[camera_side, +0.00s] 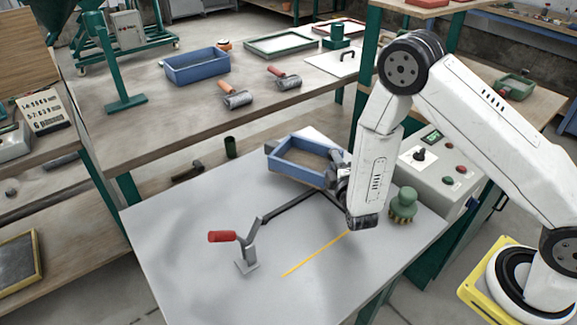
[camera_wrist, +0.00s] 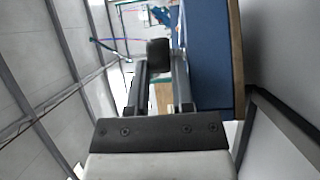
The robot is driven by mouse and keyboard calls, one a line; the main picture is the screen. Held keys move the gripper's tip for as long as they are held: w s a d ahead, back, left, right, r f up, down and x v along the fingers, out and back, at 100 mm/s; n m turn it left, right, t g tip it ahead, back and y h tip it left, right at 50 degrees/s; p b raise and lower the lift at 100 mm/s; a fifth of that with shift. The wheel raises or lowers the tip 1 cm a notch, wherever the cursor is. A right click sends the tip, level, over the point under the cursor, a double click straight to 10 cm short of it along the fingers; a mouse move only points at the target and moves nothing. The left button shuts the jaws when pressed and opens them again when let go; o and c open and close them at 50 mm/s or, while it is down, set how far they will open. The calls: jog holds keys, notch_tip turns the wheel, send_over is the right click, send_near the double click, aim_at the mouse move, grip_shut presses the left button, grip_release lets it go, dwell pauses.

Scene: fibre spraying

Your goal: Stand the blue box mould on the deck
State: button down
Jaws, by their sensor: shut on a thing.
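The blue box mould (camera_side: 302,162) is an open-topped blue frame with a pale inside, at the far edge of the grey deck (camera_side: 180,225) in the side view. My gripper (camera_side: 338,180) is at its right end, partly hidden by my wrist. In the wrist view my gripper (camera_wrist: 158,75) has its fingers close together with a dark block at their tips, and the mould's blue wall (camera_wrist: 208,55) fills the space to the right. The gripper is shut on the mould. I cannot tell whether the mould touches the deck.
A toggle clamp with a red handle (camera_side: 222,236) and a dark angled bar (camera_side: 290,206) stand on the deck. A yellow line (camera_side: 315,253) crosses it. A green knobbed object (camera_side: 403,205) and a control box (camera_side: 440,165) are to the right. Another blue tray (camera_side: 196,67) sits on the back bench.

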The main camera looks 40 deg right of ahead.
jog(key=shift+f, duration=0.55)
dwell(0.4)
jog(key=shift+c, duration=2.4)
grip_release()
jog(key=shift+f, duration=0.1)
jog(key=shift+r, duration=0.65)
jog(key=v, duration=1.2)
